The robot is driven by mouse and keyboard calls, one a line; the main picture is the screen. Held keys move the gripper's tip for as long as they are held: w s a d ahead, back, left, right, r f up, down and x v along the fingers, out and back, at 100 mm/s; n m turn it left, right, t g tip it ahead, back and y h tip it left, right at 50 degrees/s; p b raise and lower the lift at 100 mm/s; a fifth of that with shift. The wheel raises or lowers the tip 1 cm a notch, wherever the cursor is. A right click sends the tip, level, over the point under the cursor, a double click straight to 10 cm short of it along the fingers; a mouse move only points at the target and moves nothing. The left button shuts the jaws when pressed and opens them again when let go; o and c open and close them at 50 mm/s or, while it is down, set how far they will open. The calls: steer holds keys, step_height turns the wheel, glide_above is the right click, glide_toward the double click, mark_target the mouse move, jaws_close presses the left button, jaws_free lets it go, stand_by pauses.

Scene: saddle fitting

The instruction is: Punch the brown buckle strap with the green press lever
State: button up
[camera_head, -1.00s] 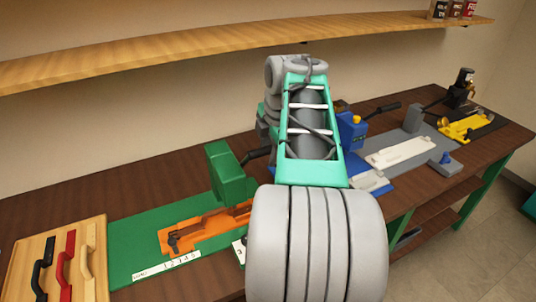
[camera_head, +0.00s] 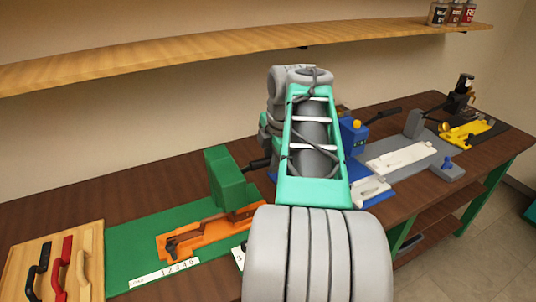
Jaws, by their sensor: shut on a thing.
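The green press (camera_head: 228,180) stands on a green base at the left of the bench. A dark lever (camera_head: 258,163) sticks out from its right side toward my arm. The brown buckle strap (camera_head: 190,238) lies in the orange fixture (camera_head: 168,256) in front of the press and runs to the right beneath the press head. Its buckle end is at the left. My grey and teal arm fills the middle of the view. My gripper is hidden behind it, so its fingers and anything in them cannot be seen.
A numbered white scale (camera_head: 165,274) lies before the fixture. A blue press (camera_head: 353,135), a grey station (camera_head: 414,124) and a yellow station (camera_head: 468,131) stand to the right. A shelf hangs above.

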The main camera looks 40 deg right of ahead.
steer(key=shift+s+f, duration=0.15)
steer(key=shift+f, duration=0.05)
steer(key=shift+s+a+f+b, duration=0.1)
steer(key=shift+s+f+b, duration=0.2)
steer(key=shift+f+b, duration=0.35)
steer(key=s+f+b, duration=0.2)
steer(key=f+b, duration=0.4)
steer(key=b, duration=0.1)
steer(key=s+a+f+b, duration=0.1)
steer(key=s+f+b, duration=0.1)
steer(key=f+b, duration=0.5)
steer(key=shift+s+a, duration=0.25)
steer(key=shift+s, duration=0.05)
stand_by(0.8)
steer(key=shift+f, duration=0.1)
